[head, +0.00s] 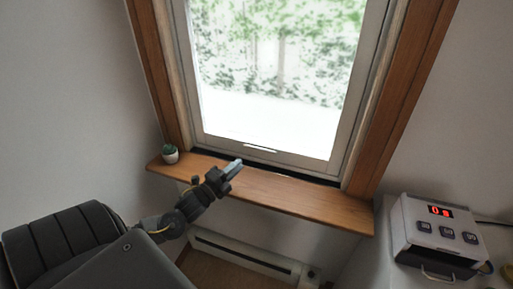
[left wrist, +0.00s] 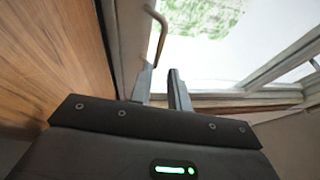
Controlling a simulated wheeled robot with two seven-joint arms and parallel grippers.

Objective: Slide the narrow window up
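The narrow window (head: 258,154) has a pale frame around bright glass, set in a brown wooden surround. Its lower rail sits close to the sill, with a dark gap along the bottom. A small light handle (head: 260,148) is on the lower rail. In the left wrist view the handle (left wrist: 156,35) is a thin bent bar just beyond the fingertips. My left gripper (head: 236,164) is over the sill, a little below and left of the handle, and apart from it. In the left wrist view the left gripper (left wrist: 161,72) has its fingers parted with nothing between them. My right gripper is out of view.
The wooden sill (head: 300,198) runs below the window, with a small potted plant (head: 170,154) at its left end. A white box with a red display (head: 437,232) stands at the right. A white heater (head: 250,257) is low on the wall.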

